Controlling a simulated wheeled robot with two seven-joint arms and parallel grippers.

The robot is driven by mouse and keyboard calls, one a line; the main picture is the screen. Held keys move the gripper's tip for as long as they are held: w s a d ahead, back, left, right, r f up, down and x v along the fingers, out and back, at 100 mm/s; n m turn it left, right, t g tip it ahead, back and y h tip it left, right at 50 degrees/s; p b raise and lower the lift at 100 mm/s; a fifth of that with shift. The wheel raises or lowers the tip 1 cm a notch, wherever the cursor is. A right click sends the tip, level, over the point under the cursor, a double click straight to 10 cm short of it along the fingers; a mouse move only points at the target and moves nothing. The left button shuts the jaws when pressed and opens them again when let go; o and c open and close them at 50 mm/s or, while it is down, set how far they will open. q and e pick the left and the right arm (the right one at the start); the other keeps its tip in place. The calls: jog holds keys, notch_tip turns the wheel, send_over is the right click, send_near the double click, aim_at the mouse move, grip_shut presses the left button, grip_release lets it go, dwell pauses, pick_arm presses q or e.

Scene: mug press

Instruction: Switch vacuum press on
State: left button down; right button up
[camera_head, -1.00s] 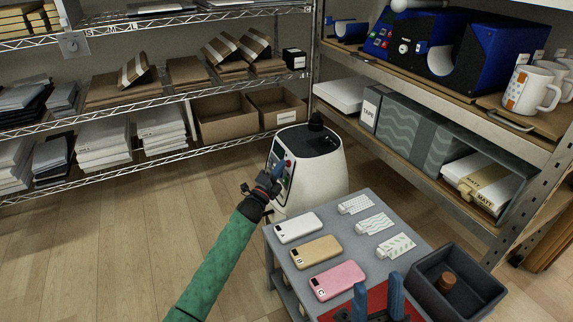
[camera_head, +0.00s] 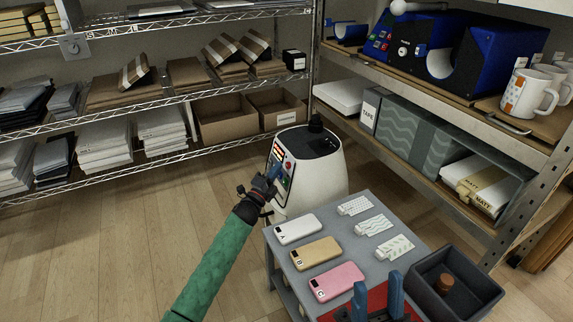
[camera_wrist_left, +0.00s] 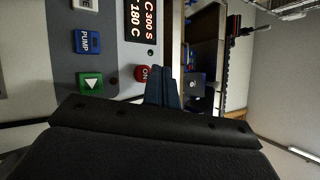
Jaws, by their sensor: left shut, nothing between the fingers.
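The vacuum press (camera_head: 318,185) is a white rounded machine with a dark top, standing on the floor behind the small grey table. Its panel display (camera_wrist_left: 142,20) is lit, with readings of 300 S and 180 C. The red ON button (camera_wrist_left: 142,73) is below the display in the left wrist view, near the blue PUMP button (camera_wrist_left: 88,42) and a green arrow button (camera_wrist_left: 90,82). My left gripper (camera_head: 276,173) is shut and empty at the panel; its fingertips (camera_wrist_left: 162,74) are right beside the ON button, contact unclear. My right gripper (camera_head: 378,288) is open and empty over the table's front.
The grey table (camera_head: 325,236) holds several phone cases and patterned slips. A dark bin (camera_head: 480,277) with a brown round object sits at its right. Shelving with a blue machine (camera_head: 475,50) and mugs (camera_head: 530,92) stands at right. Wooden floor at left is clear.

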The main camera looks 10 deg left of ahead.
pick_arm(q)
jog(key=shift+a, duration=0.1)
jog(key=shift+s+a+r+p, duration=0.25)
jog(key=shift+s+a+p, duration=0.3)
jog(key=shift+a, duration=0.25)
jog(key=shift+s+a+r+p, duration=0.2)
jog(key=shift+s+a+p, duration=0.2)
jog(key=shift+s+a, duration=0.25)
jog(key=shift+s+a+r+p, duration=0.25)
jog(key=shift+s+a+p, duration=0.25)
jog(key=shift+a, duration=0.4)
jog(key=shift+w, duration=0.1)
